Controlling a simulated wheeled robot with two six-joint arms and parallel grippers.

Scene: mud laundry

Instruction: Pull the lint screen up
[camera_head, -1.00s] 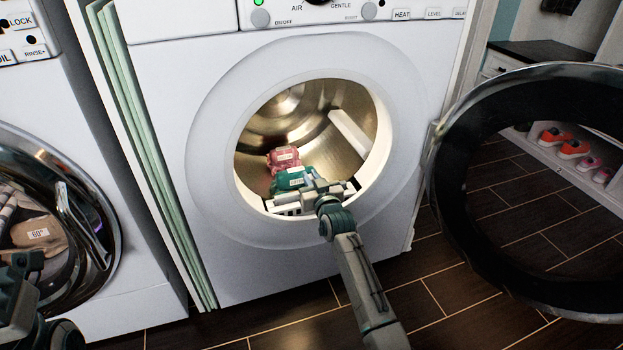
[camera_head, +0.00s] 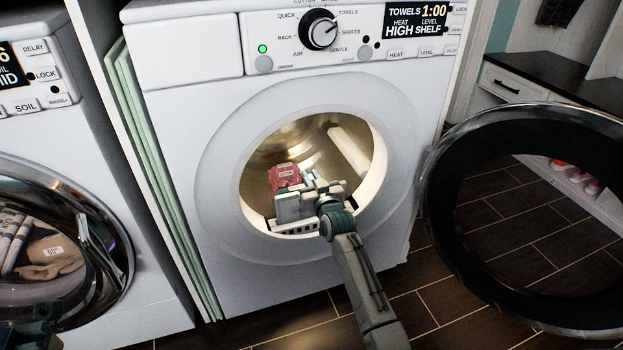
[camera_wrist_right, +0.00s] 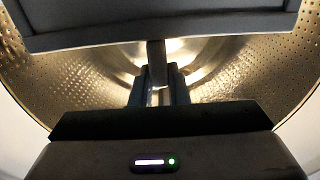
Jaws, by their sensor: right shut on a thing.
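The lint screen (camera_head: 292,207) is a pale grey panel standing up out of the slot at the bottom lip of the dryer's round opening. Its lower end is at the slot; I cannot tell whether it is fully clear of it. My right gripper (camera_head: 314,190) is at the opening, shut on the screen's tab. In the right wrist view the gripper (camera_wrist_right: 157,88) holds the short tab below the wide grey screen (camera_wrist_right: 150,28). My left gripper (camera_head: 38,325) is dark and partly cut off at the lower left; its jaws are unclear.
The dryer (camera_head: 222,110) has its round door (camera_head: 440,235) swung open to the right. A red bundle (camera_head: 284,176) lies in the drum behind the screen. A washer (camera_head: 110,300) with clothes stands at the left. Dark floor (camera_head: 440,310) is clear in front.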

